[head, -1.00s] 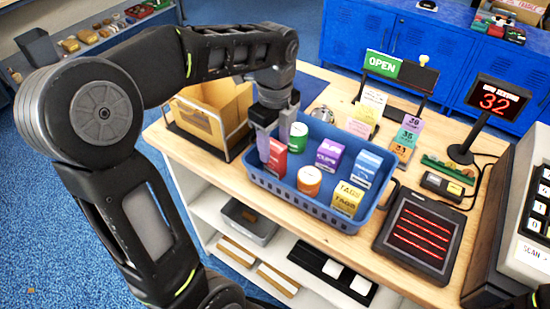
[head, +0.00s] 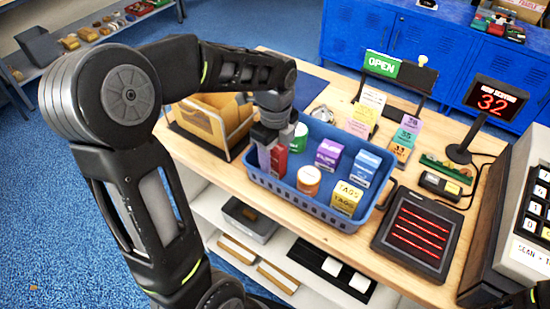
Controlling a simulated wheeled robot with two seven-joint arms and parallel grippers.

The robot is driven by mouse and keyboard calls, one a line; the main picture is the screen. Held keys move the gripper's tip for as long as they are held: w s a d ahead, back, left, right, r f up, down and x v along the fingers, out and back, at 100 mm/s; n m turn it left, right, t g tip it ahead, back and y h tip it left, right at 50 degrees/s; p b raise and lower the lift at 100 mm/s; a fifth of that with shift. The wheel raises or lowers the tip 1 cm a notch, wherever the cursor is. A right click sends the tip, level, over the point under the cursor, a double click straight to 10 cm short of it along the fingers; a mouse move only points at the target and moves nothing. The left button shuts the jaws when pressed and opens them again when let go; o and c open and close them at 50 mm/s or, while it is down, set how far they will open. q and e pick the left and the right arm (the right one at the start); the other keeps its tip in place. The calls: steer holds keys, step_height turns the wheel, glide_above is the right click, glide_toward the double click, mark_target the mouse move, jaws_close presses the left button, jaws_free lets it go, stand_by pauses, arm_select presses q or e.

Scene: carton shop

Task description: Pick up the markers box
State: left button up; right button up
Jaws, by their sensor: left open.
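A blue plastic basket (head: 318,213) on the wooden counter holds several small boxes and round tubs. A red box (head: 280,162) stands at its left end; its label is too small and covered to read, so I cannot tell if it is the markers box. A purple box (head: 328,154), a blue box (head: 364,168) and a yellow tags box (head: 346,198) stand further right. My left gripper (head: 274,158) is open, pointing down at the red box, with one finger in front of its left side. The other finger is partly hidden. My right gripper is not in view.
A black scanner pad (head: 416,234) and the lit number display (head: 494,98) are to the right.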

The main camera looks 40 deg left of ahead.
arm_select(q)
steer(key=shift+c, duration=0.2)
jaws_close()
stand_by(0.4)
